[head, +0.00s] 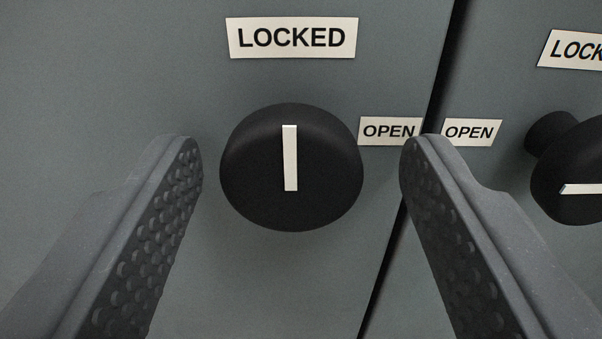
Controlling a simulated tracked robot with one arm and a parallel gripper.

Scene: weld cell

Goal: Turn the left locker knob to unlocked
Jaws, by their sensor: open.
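The left locker knob (255,170) is round and black, in the middle of the head view. Its white pointer line (290,158) stands upright, toward the LOCKED label (291,38) above it. An OPEN label (385,131) is at the knob's right. My gripper (300,150) is open, with one finger to the left of the knob and one to the right. Gaps show between both fingers and the knob. The right fingertip overlaps the edge of the OPEN label in the picture. How far the fingertips are from the door face is hard to tell.
A second black knob (570,165) on the right door has a horizontal white line, with its own OPEN label (470,132) and a cut-off LOCKED label (572,49). A dark gap (440,75) separates the grey doors. The left door (110,70) is bare at left.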

